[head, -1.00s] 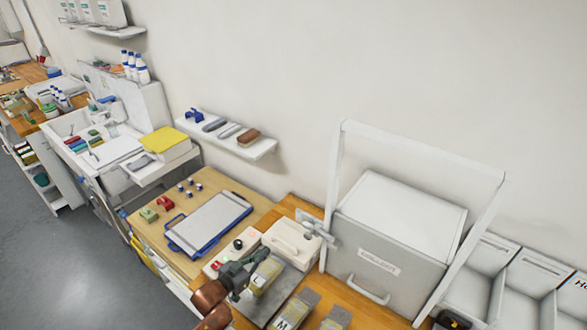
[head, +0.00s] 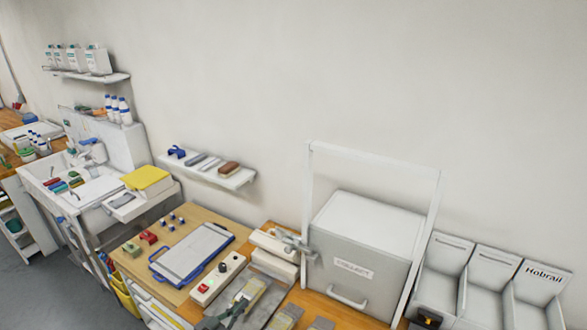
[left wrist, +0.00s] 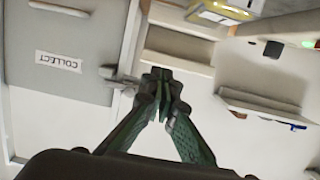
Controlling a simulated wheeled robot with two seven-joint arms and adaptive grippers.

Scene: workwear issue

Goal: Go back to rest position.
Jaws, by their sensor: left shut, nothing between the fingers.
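My left gripper (head: 226,314) shows at the bottom edge of the head view, over the work table beside a yellow-and-grey package. In the left wrist view its two dark green fingers (left wrist: 160,95) meet at the tips, with nothing between them. The grey box labelled COLLECT (head: 362,255) stands to the right of it in the head view, and it also shows in the left wrist view (left wrist: 62,75). The rest of my left arm is mostly out of the head view. My right gripper is not in view.
A blue-edged clipboard board (head: 192,250) and a white control box with a red button (head: 217,278) lie on the table. White bins (head: 490,268) stand at the right. A wall shelf (head: 235,180) and a sink area (head: 85,205) are behind left.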

